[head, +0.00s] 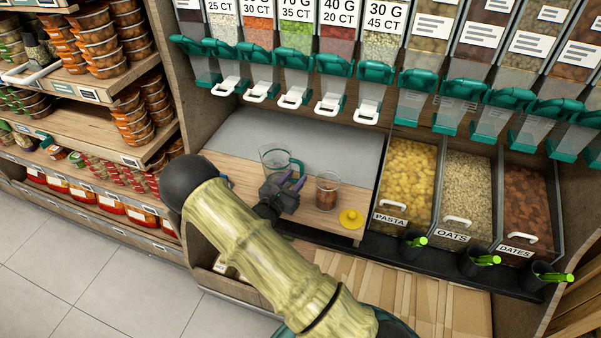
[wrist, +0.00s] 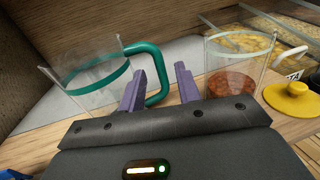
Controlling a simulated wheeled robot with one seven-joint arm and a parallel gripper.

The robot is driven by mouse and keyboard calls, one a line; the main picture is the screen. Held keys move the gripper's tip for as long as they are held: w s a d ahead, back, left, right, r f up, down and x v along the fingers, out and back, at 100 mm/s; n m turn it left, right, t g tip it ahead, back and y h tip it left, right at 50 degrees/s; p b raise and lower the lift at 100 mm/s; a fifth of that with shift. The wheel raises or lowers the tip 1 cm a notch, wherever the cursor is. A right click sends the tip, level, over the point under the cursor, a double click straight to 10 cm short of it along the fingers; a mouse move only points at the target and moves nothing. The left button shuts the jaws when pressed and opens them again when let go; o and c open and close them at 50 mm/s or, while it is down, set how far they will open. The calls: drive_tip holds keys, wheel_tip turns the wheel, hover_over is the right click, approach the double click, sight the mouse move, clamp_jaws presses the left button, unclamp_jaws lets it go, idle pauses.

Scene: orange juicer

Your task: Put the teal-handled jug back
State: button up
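The clear jug with a teal handle and teal band stands upright on the wooden board, in the head view (head: 272,157) and at left in the wrist view (wrist: 100,85). Its teal handle (wrist: 159,62) points right. My gripper (head: 290,182) is right at the handle. In the wrist view its two purple fingers (wrist: 158,85) are apart, with a gap between them. The left finger overlaps the handle's loop and the right finger is to the right of the handle. I cannot tell whether either finger touches it.
A clear cup with brown-red contents (head: 326,192) stands right of the gripper, with a yellow lid (head: 351,219) beside it. A grey surface (head: 300,135) lies behind the board (head: 230,175). Dispensers with white levers (head: 294,98) hang above. Bins of pasta (head: 408,180), oats and dates are at right.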

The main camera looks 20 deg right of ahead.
drive_tip(key=v, duration=0.7)
drive_tip(key=shift+s, duration=0.15)
drive_tip(key=shift+r, duration=0.1)
drive_tip(key=s+d+r+m+g+y, duration=0.3)
drive_tip(key=s+d+m+g, duration=0.5)
drive_tip(key=s+m+g, duration=0.55)
drive_tip(key=s+a+r+m+t+y, duration=0.4)
drive_tip(key=r+m+y, duration=0.5)
drive_tip(key=m, duration=0.4)
drive_tip(key=shift+s+a+y, duration=0.7)
drive_tip(key=shift+s, duration=0.05)
drive_tip(key=shift+r, duration=0.15)
